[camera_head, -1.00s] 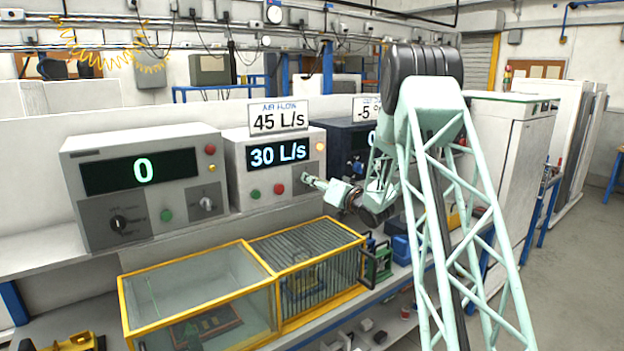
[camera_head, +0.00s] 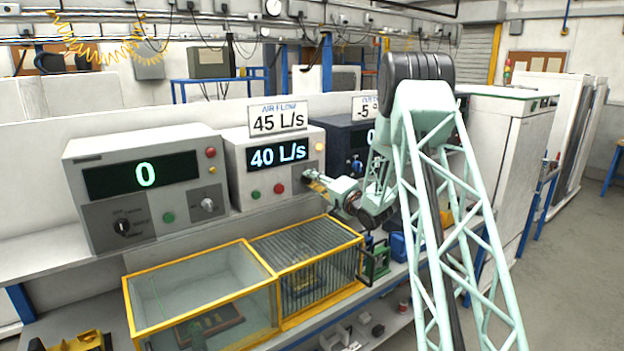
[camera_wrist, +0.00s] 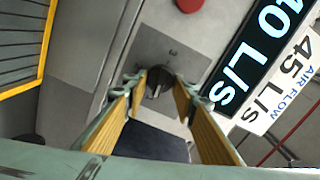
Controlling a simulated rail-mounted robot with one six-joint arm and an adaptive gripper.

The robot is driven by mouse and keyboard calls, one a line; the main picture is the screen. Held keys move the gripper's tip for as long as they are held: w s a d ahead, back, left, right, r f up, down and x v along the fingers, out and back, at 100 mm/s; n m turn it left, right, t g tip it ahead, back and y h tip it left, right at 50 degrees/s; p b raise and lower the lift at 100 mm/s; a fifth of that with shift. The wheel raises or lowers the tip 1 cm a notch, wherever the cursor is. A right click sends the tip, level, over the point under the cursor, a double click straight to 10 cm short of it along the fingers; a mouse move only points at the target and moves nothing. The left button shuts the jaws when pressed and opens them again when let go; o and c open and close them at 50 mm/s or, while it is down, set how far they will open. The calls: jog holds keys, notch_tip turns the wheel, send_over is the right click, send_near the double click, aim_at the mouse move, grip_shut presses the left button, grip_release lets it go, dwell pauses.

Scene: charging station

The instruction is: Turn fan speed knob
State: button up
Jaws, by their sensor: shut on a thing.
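The fan speed knob (camera_wrist: 157,82) is a dark round knob on a grey plate on the air flow unit (camera_head: 240,165). My gripper (camera_wrist: 160,86) has its yellow-padded fingers on either side of the knob and is shut on it. The unit's display (camera_head: 279,152) reads 40 L/s. The sign (camera_head: 278,118) above it reads AIR FLOW 45 L/s.
A unit with a display (camera_head: 140,175) reading 0 stands to the left. A dark unit (camera_head: 345,140) stands to the right, partly behind my arm. A yellow-framed glass case (camera_head: 200,300) sits below in front. A red button (camera_wrist: 190,4) is near the knob.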

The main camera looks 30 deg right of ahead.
jog(key=shift+m, duration=0.6)
jog(key=o, duration=0.9)
jog(key=shift+c, duration=0.2)
jog(key=shift+s, duration=0.15)
jog(key=s+d, duration=0.2)
jog(key=s, duration=0.9)
jog(key=shift+s, duration=0.3)
dwell(1.2)
